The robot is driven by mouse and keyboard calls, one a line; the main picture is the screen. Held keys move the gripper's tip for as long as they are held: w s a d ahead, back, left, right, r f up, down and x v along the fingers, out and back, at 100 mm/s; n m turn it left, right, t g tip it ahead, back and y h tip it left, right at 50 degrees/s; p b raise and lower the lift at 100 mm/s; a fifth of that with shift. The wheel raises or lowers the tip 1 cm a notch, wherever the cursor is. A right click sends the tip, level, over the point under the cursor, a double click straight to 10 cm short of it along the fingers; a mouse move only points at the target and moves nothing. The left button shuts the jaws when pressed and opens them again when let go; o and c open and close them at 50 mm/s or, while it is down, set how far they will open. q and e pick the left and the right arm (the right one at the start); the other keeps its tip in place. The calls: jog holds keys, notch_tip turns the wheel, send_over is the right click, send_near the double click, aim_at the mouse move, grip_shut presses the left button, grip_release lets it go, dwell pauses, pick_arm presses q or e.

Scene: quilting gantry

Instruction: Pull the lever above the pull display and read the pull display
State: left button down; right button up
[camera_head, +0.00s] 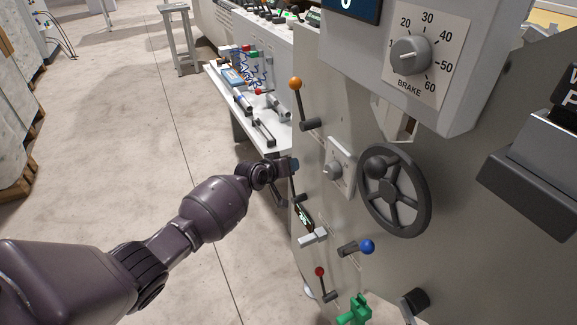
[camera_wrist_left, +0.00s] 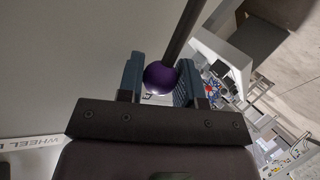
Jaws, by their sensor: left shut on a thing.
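My left gripper (camera_head: 289,166) reaches the machine's front panel in the head view. In the left wrist view its two blue-grey fingers (camera_wrist_left: 160,84) are shut on a round purple lever knob (camera_wrist_left: 160,77). The lever's dark rod (camera_wrist_left: 183,32) runs from the knob toward the top of that view. In the head view the gripper hides the knob. A small dark display (camera_head: 304,216) with light green characters sits on the panel just below this lever; its characters are too small to read. My right gripper is not in view.
Near the lever are an orange-knobbed lever (camera_head: 295,84), a small dial (camera_head: 333,170), a black handwheel (camera_head: 394,190), a blue-knobbed lever (camera_head: 367,247) and a red-knobbed lever (camera_head: 320,272). A white shelf with tools (camera_head: 222,91) stands behind.

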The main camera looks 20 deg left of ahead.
pick_arm(q)
jog(key=shift+f, duration=0.1)
jog(key=c, duration=1.1)
grip_release()
jog(key=shift+s+a+r+p, duration=0.15)
jog(key=shift+s+r+p, duration=0.15)
jog(key=shift+s+r, duration=0.1)
jog(key=p+v, duration=0.3)
jog(key=v, duration=0.6)
jog(key=shift+s+p, duration=0.35)
jog(key=shift+s, duration=0.05)
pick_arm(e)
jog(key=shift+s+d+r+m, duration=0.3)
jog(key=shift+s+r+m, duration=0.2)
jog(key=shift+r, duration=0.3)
